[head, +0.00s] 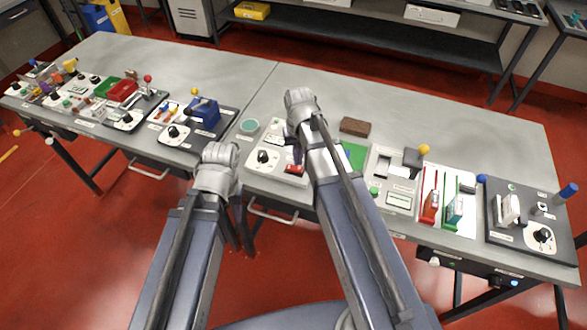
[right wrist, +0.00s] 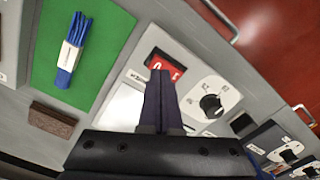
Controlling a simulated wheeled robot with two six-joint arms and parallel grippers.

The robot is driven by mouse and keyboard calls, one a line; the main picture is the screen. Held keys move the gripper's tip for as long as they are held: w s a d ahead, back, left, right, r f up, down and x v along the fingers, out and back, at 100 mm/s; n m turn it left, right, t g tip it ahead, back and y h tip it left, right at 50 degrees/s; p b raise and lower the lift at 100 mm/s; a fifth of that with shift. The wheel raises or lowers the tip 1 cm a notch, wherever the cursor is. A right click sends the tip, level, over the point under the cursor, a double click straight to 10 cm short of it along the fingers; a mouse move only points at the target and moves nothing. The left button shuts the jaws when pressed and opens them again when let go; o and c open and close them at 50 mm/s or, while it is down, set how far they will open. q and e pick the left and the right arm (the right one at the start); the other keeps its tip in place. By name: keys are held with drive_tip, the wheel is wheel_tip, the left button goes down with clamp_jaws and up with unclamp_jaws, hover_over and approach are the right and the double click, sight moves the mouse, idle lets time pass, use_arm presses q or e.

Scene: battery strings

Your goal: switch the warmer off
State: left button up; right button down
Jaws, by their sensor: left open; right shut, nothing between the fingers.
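The warmer, as I take it, is a pale panel (head: 256,170) with a black dial (head: 263,156) and a red switch (head: 294,169) at the table's front edge. In the right wrist view the red switch (right wrist: 156,66) has white marks, and the dial (right wrist: 211,103) sits to its right on a white plate with printed marks. My right gripper (right wrist: 160,75) is shut and empty, its fingertips covering part of the red switch. I cannot tell if they touch it. In the head view its dark fingers (head: 298,152) show beside my arm.
A brown block (head: 355,127) and a green mat (right wrist: 112,30) with blue sticks (right wrist: 72,50) lie near the panel. A teal disc (head: 249,126) is behind it. Other devices with dials and levers stand along both sides. The back of the table (head: 440,110) is clear.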

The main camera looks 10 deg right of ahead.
sight(297, 169)
drive_tip(key=shift+f+b, duration=1.05)
drive_tip(key=shift+f, duration=0.05)
idle(0.5)
wheel_tip(297, 169, up, 7)
drive_tip(key=p, duration=0.7)
drive_tip(key=shift+s+a, duration=0.15)
drive_tip(key=s+a+f+n+h+b, duration=0.1)
drive_tip(key=s+a+n, duration=0.3)
drive_tip(key=s+a, duration=0.6)
drive_tip(key=s+f+b, duration=0.1)
drive_tip(key=s, duration=0.3)
drive_tip(key=shift+n, duration=0.3)
